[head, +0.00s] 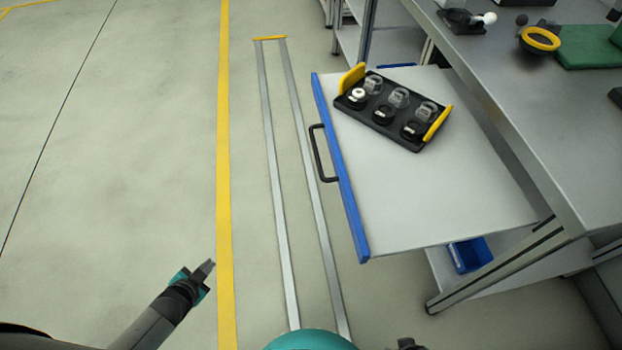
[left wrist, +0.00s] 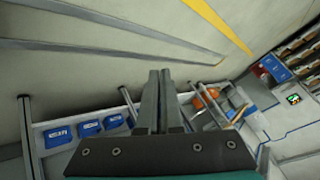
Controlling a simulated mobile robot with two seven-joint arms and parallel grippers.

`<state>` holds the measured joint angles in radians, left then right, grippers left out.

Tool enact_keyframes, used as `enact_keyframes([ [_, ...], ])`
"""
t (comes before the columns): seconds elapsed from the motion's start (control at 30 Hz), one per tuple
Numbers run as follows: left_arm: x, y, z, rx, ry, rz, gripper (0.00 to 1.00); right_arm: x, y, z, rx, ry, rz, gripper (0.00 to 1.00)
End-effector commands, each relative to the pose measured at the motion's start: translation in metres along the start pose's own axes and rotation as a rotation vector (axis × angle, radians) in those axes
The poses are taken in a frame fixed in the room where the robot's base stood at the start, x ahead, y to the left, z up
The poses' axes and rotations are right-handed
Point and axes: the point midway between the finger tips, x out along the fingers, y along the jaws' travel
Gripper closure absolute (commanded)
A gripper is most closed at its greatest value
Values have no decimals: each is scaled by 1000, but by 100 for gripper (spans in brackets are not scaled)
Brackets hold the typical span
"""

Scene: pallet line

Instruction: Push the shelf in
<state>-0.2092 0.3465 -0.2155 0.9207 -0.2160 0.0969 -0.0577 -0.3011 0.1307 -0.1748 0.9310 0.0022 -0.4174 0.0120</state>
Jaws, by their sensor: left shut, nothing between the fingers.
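The shelf (head: 400,205) is a pale grey board standing out from the steel workbench, with a blue front edge (head: 338,170) and a black bar handle (head: 322,153). A black tray (head: 375,125) with yellow end grips sits on it, holding several clear-topped and dark round parts. My left gripper (head: 210,266) is shut and empty, low on the left over the floor, apart from the shelf and left of the handle. Its closed fingers also show in the left wrist view (left wrist: 160,100). My right gripper's fingers are not visible.
The workbench (head: 545,110) on the right carries a yellow-ringed item (head: 540,39) and a green mat (head: 588,47). A blue bin (head: 469,254) sits below the shelf. Two metal floor rails (head: 273,170) and a yellow line (head: 224,150) run left of the shelf. The floor farther left is clear.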

Motion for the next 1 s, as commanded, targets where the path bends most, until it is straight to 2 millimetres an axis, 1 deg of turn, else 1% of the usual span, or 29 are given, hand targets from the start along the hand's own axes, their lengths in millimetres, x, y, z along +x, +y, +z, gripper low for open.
enact_keyframes([
  [0.03, 7, -32, -33, 129, 131, -40, 100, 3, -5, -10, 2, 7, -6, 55],
  [0.07, 6, -46, -54, 202, 203, -57, 100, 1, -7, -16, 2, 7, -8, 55],
  [0.1, 3, -61, -82, 301, 301, -78, 100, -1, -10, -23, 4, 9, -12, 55],
  [0.17, -7, -78, -122, 452, 444, -103, 100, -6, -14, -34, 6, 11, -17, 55],
  [0.2, -16, -85, -148, 556, 537, -116, 100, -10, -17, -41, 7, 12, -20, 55],
  [0.27, -34, -88, -182, 709, 673, -126, 100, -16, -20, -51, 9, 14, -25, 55],
  [0.3, -47, -86, -201, 809, 758, -128, 100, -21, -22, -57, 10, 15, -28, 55],
  [0.4, -79, -74, -234, 1029, 942, -120, 100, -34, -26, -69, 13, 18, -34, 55],
  [0.5, -105, -60, -251, 1193, 1076, -101, 100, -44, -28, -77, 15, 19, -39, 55],
  [0.53, -111, -56, -253, 1230, 1105, -95, 100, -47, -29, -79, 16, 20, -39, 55],
  [0.6, -122, -49, -257, 1292, 1157, -83, 100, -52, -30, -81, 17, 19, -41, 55],
  [0.7, -129, -44, -260, 1335, 1192, -74, 100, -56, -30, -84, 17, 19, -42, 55],
  [0.87, -123, -35, -271, 1339, 1199, -76, 100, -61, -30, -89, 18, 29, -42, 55],
  [1.0, -110, -20, -290, 1337, 1199, -79, 100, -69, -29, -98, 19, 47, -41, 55],
])
